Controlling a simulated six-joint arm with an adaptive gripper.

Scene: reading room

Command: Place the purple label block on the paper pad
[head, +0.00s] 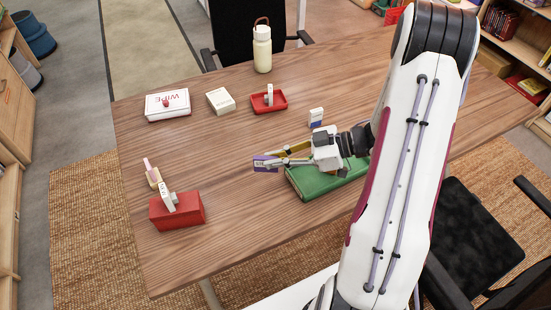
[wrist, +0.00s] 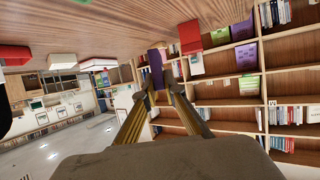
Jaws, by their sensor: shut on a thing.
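The purple label block (head: 265,165) is between the fingertips of my gripper (head: 275,160), above the middle of the table. My gripper is shut on it. In the wrist view the purple block (wrist: 156,68) shows between the two fingertips (wrist: 160,85). A small cream-white square block (head: 220,100), which looks like the paper pad, lies farther back on the table, left of the red tray. It is apart from my gripper.
A green box (head: 318,184) lies under my gripper and wrist. A red tray (head: 269,109), a white wipes box (head: 168,112), a blue-and-white block (head: 316,117), a bottle (head: 262,50) and a red box (head: 178,215) stand around. The table's middle left is clear.

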